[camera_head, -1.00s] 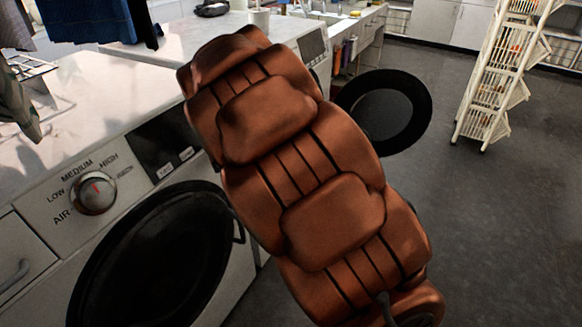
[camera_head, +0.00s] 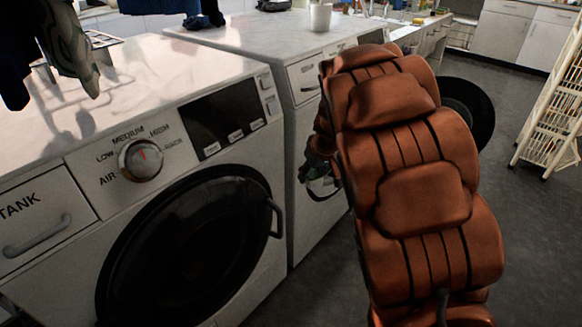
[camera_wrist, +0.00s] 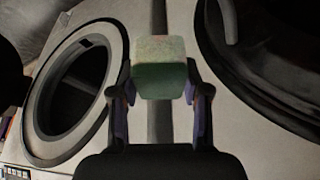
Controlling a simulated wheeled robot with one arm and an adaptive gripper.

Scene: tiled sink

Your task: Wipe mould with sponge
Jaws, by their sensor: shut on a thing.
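My gripper (camera_wrist: 160,82) is shut on a sponge (camera_wrist: 159,55) in the wrist view. The sponge is a small block with a pale top and a green front face, held between the two fingers. In the head view, my brown padded arm stands in front of the washing machines, and my wrist end shows only in part at its left edge, near the second machine's front. The sponge cannot be made out there. I see no mould in either view.
A white machine with a dark round door (camera_head: 190,250) stands at left, and a second one (camera_head: 300,78) stands beyond it. An open round door (camera_head: 470,110) juts out behind my arm. A white rack (camera_head: 550,115) stands at right. Grey floor (camera_head: 320,285) lies clear between.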

